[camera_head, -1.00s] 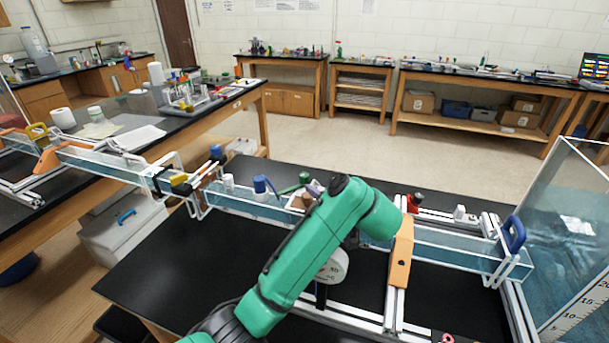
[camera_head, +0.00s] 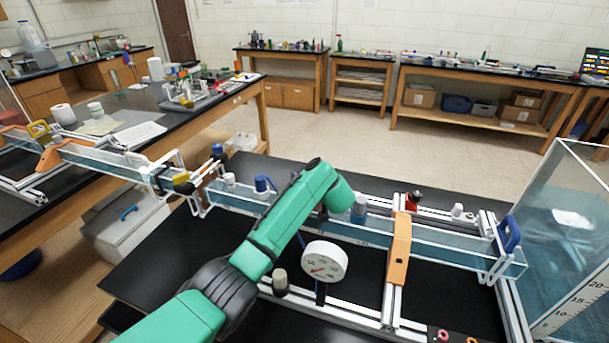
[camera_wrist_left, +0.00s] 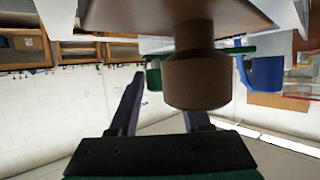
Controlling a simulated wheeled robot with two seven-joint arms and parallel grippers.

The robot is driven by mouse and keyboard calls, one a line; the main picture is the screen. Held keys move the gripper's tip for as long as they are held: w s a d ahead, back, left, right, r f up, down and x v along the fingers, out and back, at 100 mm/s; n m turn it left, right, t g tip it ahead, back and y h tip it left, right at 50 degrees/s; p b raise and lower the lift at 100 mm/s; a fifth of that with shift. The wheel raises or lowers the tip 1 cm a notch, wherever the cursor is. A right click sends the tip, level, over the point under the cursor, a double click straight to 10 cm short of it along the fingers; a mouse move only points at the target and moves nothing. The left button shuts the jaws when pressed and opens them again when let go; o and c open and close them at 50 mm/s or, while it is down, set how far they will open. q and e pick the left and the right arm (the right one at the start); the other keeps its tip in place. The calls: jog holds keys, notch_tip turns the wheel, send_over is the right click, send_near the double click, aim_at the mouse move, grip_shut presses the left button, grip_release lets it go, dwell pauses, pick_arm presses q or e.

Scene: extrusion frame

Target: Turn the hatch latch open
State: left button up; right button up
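In the left wrist view a brown knob (camera_wrist_left: 197,78) on a short neck joins a flat brown plate (camera_wrist_left: 190,18). I cannot tell for certain whether this is the hatch latch. My left gripper (camera_wrist_left: 162,100) is open, with two dark fingers apart and nothing held. The knob overlaps the right finger and hides its tip; the left fingertip is clear of it. I cannot tell whether they touch. In the head view my green left arm covers the gripper and the middle of the long water channel (camera_head: 450,246). My right gripper is not in view.
A white dial gauge (camera_head: 324,261) stands close to my arm. An orange bracket (camera_head: 399,250) crosses the channel, with a blue clamp (camera_head: 509,234) and a clear tank (camera_head: 575,235) to the right. The black tabletop (camera_head: 190,258) is bare at left.

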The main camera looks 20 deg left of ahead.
pick_arm(q)
grip_shut()
dwell(1.2)
